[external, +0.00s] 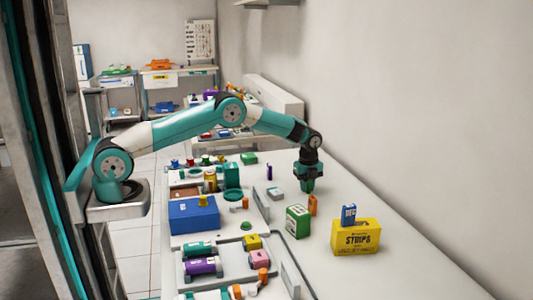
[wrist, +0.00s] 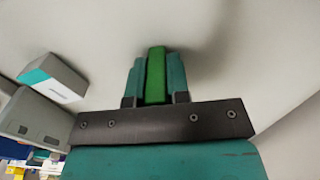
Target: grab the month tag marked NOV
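My gripper (external: 308,187) hangs pointing down above the white counter, right of the middle in the external view. In the wrist view its two teal fingers (wrist: 156,80) are closed on the sides of a slim green block (wrist: 156,75), which may be a month tag. No lettering shows on that block. An orange upright tag (external: 313,204), a blue tag (external: 349,214) on a yellow STRIPS box (external: 356,238), and a small purple piece (external: 269,172) stand apart from the gripper. I cannot read NOV on any of them.
A green box (external: 298,222) stands in front of my gripper, with a small grey-white box (external: 275,193) to its left. A blue box (external: 194,215) and several coloured items crowd the left side. The counter right of my gripper is clear up to the wall.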

